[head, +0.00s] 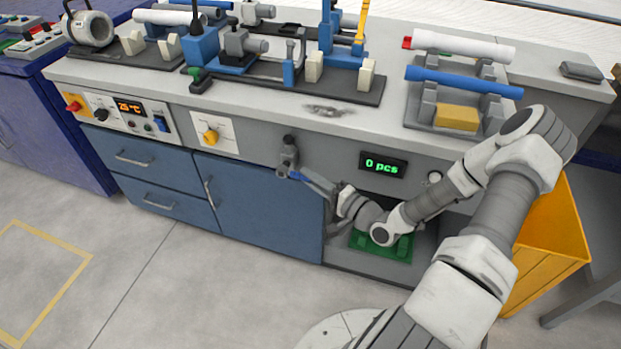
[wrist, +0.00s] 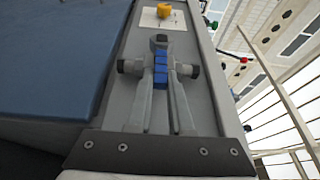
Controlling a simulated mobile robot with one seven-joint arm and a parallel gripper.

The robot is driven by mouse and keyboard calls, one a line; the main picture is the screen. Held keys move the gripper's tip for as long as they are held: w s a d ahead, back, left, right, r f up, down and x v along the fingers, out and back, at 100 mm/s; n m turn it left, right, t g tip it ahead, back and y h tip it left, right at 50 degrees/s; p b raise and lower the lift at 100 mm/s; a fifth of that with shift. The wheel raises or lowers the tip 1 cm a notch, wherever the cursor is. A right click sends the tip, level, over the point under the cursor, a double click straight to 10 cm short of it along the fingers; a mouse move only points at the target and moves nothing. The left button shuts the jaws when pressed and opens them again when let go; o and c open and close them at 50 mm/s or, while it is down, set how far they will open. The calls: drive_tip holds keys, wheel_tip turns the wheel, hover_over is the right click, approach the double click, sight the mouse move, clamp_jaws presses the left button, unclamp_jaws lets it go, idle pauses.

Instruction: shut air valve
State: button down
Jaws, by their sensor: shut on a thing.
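The grey valve body (wrist: 128,67) shows to both sides behind the fingers. The lever's far end is partly hidden by the fingers.
A yellow knob on a white plate (head: 210,137) is left of the valve. Blue cabinet doors (head: 260,205) lie below. A green tray (head: 365,243) sits under my wrist, and a yellow bin (head: 552,245) stands at right.

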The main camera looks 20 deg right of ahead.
drive_tip(key=shift+a, duration=0.15)
drive_tip(key=c, duration=0.8)
unclamp_jaws()
drive_tip(key=p+v, duration=0.3)
drive_tip(key=v, duration=1.4)
drive_tip(key=shift+s+d, duration=0.1)
drive_tip(key=shift+d, duration=0.1)
